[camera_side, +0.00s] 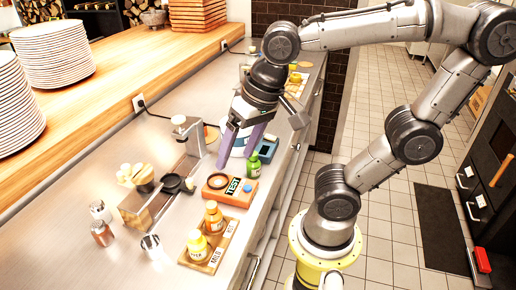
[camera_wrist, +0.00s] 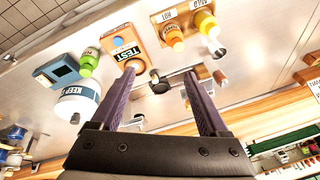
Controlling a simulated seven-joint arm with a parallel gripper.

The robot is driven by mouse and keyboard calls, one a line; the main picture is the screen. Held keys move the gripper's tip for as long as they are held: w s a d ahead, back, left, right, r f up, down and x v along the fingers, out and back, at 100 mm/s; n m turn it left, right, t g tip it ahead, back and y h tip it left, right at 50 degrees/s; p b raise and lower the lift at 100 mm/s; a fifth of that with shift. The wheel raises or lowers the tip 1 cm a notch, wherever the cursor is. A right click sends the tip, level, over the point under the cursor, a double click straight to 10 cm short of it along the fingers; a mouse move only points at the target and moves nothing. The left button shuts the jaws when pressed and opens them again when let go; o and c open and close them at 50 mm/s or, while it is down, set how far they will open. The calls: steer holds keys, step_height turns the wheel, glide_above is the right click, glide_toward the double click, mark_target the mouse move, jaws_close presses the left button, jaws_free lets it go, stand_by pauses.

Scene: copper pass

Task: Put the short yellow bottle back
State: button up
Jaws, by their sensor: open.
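A yellow bottle (camera_side: 197,245) stands upright on a small wooden board (camera_side: 214,256) at the counter's front. An orange bottle (camera_side: 213,217) stands behind it on the same board. In the wrist view the yellow bottle (camera_wrist: 204,22) and the orange bottle (camera_wrist: 173,36) are at the top, beyond my fingertips. My gripper (camera_side: 236,158) points down with purple fingers apart, above the counter and behind the orange TEST box (camera_side: 230,190), away from the board.
A green bottle (camera_side: 253,166) stands beside the TEST box. A white KEEP container (camera_wrist: 78,103) and a blue-screened device (camera_side: 266,150) are near my gripper.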

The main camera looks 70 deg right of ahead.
steer(key=s+d+n, duration=0.1)
steer(key=s+d+n+t, duration=0.1)
steer(key=n, duration=0.1)
steer(key=s+d+f+n, duration=0.1)
steer(key=n, duration=0.1)
steer(key=shift+s+d+t+h, duration=0.15)
steer(key=shift+d+t+h, duration=0.1)
steer(key=shift+t+h, duration=0.05)
stand_by(1.0)
